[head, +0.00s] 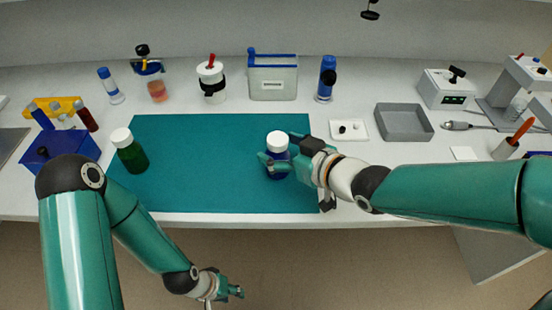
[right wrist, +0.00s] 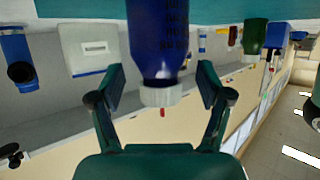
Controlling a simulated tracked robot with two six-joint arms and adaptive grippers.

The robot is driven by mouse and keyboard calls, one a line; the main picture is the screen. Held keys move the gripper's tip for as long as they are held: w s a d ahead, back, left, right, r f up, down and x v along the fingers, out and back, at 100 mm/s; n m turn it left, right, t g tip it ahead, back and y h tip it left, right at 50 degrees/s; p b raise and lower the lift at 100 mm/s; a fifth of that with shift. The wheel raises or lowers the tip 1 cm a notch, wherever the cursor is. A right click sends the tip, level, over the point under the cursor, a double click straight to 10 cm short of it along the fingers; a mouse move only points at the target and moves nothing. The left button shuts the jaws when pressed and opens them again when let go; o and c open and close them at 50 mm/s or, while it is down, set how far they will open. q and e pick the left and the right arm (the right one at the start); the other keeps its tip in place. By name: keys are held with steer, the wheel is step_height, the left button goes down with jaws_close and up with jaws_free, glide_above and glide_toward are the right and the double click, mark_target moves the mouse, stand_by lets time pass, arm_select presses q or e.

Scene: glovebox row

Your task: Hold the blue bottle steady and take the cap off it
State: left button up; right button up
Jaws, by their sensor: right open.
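The blue bottle (head: 281,173) stands upright on the teal mat (head: 215,180), with its white cap (head: 277,141) on. My right gripper (head: 272,164) is at the bottle from the right and hides part of its body. In the right wrist view, which is upside down, the bottle (right wrist: 158,40) and cap (right wrist: 161,96) show between two open fingers (right wrist: 160,78), with a gap on each side. My left gripper (head: 231,292) is low in front of the table's front edge, away from the bottle. Its fingers are too small to read.
A green bottle (head: 132,155) with a white cap stands at the mat's left edge. A small white tray (head: 349,130) and a grey bin (head: 404,122) lie right of the mat. Several containers stand along the back. The mat's middle is clear.

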steer(key=shift+x, duration=0.75)
steer(key=c, duration=1.3)
